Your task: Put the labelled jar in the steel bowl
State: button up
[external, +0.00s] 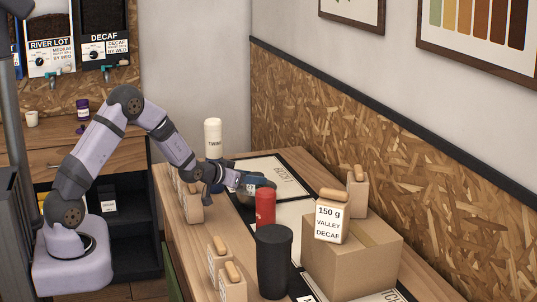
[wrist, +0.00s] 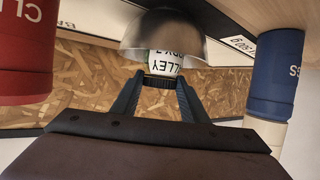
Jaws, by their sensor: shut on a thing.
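In the wrist view, which is upside down, my gripper (wrist: 159,84) is shut on the dark lid of a small white jar (wrist: 165,67). The jar's black lettering reads upside down, and the part I can read looks like "VALLEY". The steel bowl (wrist: 138,32) is a grey dome at the top of that view, and the jar overlaps its rim. I cannot tell whether the jar's base is inside the bowl or in front of it. In the external view my gripper (external: 247,182) is low over the table; jar and bowl are small and largely hidden there.
A red canister (external: 265,207) stands close to the gripper, also in the wrist view (wrist: 25,50). A blue container (wrist: 276,75) is on its other side.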

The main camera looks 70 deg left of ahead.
jog(key=shift+f, duration=0.1)
jog(key=o, duration=1.2)
jog(key=shift+r, duration=0.25)
jog(key=shift+s+d, duration=0.15)
jog(key=shift+s, duration=0.1)
jog(key=b+v, duration=0.2)
jog(key=v, duration=0.9)
jog(key=shift+s+d+r, duration=0.1)
jog(key=shift+s+r, duration=0.05)
jog(key=shift+s, duration=0.05)
